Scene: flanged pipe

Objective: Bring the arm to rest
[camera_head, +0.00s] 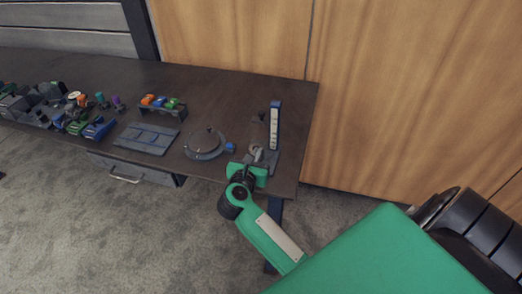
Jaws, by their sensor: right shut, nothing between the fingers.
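My right arm comes in from the lower right as green links, with a large green link close to the camera. My right gripper (255,152) is at the right end of the dark table (225,90), by the table's front edge. It is shut with nothing seen between its fingers. A small grey flanged part (258,118) stands just beyond it, beside an upright blue and white post (275,125). I cannot tell whether the gripper touches them. My left gripper is out of the picture.
A flat grey-blue tray (146,139) and a rack of coloured items (162,104) are farther left. Clutter fills the table's left end. A wooden wall (410,90) stands behind.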

